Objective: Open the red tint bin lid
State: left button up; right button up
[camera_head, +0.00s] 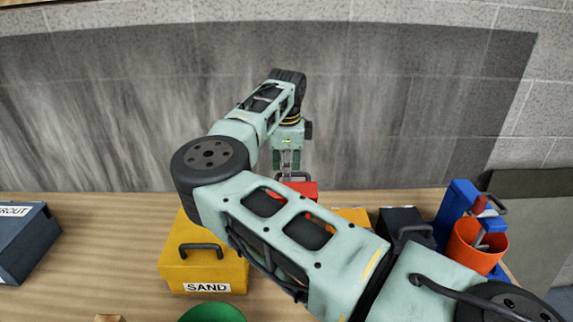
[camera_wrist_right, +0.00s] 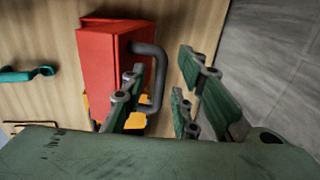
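The red bin (camera_head: 303,187) stands at the back of the table, mostly hidden behind my right arm in the head view. In the right wrist view the red bin (camera_wrist_right: 103,70) shows with a dark bar handle (camera_wrist_right: 158,75) on its side. Its lid looks shut, as far as it shows. My right gripper (camera_head: 289,172) points down at the bin. In the wrist view the right gripper's fingers (camera_wrist_right: 165,80) are apart, and the handle appears in the gap, nearer the left finger. Contact cannot be told. My left gripper is not in view.
A yellow SAND bin (camera_head: 205,268) stands front left, a dark GROUT box (camera_head: 22,245) far left. An orange-yellow bin (camera_head: 352,215) and a dark bin (camera_head: 398,218) are partly behind my arm. An orange cup (camera_head: 476,250) in a blue holder (camera_head: 455,208) stands right. A wall closes the back.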

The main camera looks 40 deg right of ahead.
jog(key=shift+s+d, duration=0.1)
grip_shut()
dwell(0.5)
